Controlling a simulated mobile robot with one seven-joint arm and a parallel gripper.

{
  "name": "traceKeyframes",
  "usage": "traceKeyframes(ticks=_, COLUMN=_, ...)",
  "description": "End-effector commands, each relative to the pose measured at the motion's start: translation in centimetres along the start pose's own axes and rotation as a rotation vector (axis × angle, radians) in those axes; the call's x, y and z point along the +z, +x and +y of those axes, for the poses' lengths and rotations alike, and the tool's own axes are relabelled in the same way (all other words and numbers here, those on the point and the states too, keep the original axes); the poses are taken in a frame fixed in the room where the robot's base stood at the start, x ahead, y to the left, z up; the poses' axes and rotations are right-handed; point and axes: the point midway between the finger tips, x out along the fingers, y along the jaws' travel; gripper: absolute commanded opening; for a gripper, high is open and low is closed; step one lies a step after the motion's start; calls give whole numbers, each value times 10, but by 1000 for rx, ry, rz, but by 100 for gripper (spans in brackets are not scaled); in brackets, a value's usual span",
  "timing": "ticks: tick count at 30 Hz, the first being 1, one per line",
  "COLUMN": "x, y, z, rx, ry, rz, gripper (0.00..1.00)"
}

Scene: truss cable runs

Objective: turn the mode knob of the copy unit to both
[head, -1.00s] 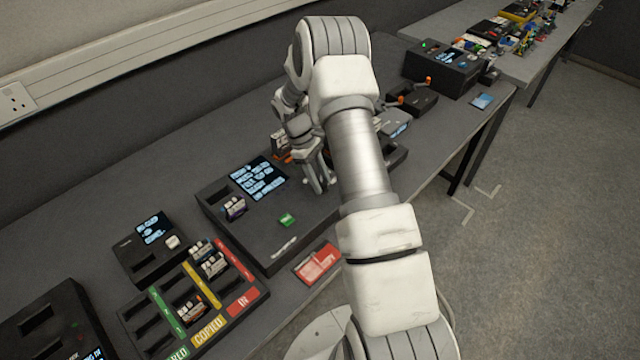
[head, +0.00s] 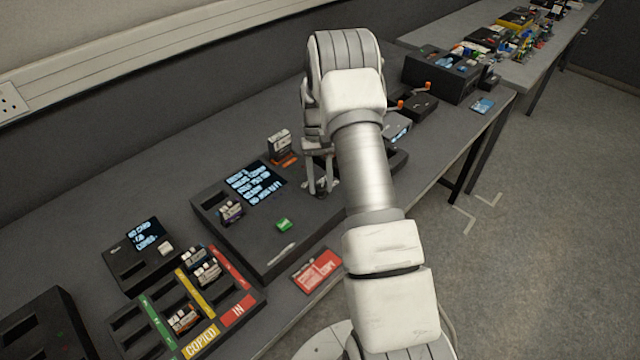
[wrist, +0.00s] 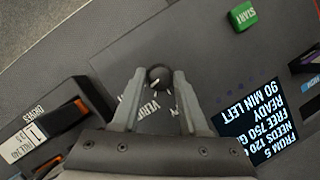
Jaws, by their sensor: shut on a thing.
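The copy unit (head: 262,258) is a wide dark box with a lit screen (head: 255,182) and a green START button (head: 284,224). Its small dark round mode knob (wrist: 158,76) has a pale mark and sits between my fingertips in the wrist view. The word VERIFY shows upside down on the panel beside it; other knob labels are hidden or unclear. My gripper (head: 320,190) points down at the right part of the unit and is shut on the knob. The wrist view shows both fingers (wrist: 159,84), one on each side of it. The knob is hard to make out in the head view.
An orange and black cartridge holder (head: 281,148) stands behind the unit, close to my gripper. A cartridge (head: 231,211) stands in the unit. A rack with coloured strips (head: 200,341) and a small unit with a screen (head: 146,236) are at left. A red card (head: 317,270) lies in front.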

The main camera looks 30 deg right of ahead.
Motion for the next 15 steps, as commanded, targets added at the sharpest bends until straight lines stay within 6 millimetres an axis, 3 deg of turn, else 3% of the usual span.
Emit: traceKeyframes(ticks=15, x=0, y=-1, z=1, rx=-60, ry=143, rz=3, gripper=0)
